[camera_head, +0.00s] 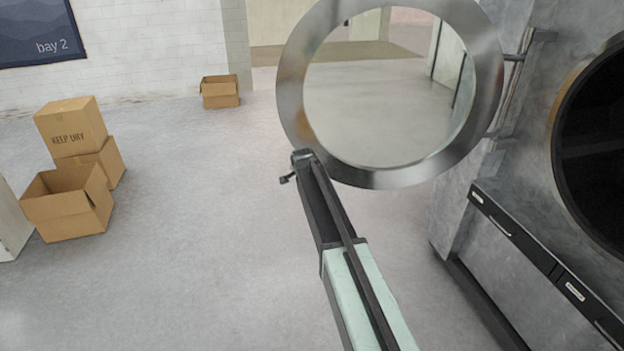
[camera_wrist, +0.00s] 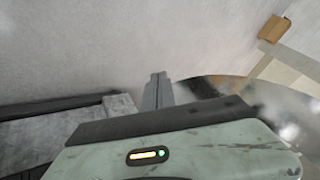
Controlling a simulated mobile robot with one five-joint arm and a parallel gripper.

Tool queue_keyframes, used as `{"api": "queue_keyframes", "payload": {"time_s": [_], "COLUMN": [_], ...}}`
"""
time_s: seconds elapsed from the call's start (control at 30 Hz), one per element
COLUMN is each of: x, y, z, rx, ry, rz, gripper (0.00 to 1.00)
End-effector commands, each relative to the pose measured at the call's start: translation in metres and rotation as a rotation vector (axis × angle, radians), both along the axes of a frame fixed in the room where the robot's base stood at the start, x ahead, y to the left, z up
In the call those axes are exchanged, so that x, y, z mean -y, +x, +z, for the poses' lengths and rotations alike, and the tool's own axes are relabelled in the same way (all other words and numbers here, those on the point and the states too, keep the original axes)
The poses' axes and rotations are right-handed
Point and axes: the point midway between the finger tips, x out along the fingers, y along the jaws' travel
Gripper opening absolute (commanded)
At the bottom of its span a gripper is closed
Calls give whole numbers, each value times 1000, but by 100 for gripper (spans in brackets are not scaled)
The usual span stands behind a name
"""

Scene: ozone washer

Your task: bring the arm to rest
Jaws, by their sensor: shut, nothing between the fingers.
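My gripper (camera_wrist: 158,77) shows in the wrist view as two grey fingers pressed together, with nothing between them. In the head view my arm stretches forward from the bottom middle, and its far end overlaps the lower left rim of the washer's round door (camera_head: 294,95). I cannot tell whether they touch. The door is a broad metal ring with a clear middle and stands swung open. The washer (camera_head: 500,270) is at the right with its dark round opening (camera_head: 600,150) showing.
Stacked cardboard boxes (camera_head: 72,135) and an open box (camera_head: 65,208) stand at the left. Another open box (camera_head: 221,93) is near the back wall. The floor (camera_head: 190,230) between the boxes and my arm is clear.

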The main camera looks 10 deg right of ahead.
Motion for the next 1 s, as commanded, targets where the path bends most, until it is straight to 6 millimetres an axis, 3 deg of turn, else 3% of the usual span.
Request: {"api": "queue_keyframes", "payload": {"time_s": [0.03,0.23,0.4,0.57,0.67,0.77,0.87,1.0], "x": [-7,-22,-23,-10,5,15,23,26], "y": [-8,-20,-21,-24,-57,-106,-163,-265], "z": [24,46,41,6,-28,-59,-91,-134], "rx": [-1,0,0,0,-9,-68,-159,-341], "ry": [0,0,0,0,11,5,-25,-86], "rz": [1,0,-2,-16,-34,-18,52,262], "gripper": [0,0,0,0,0,0,0,0]}}
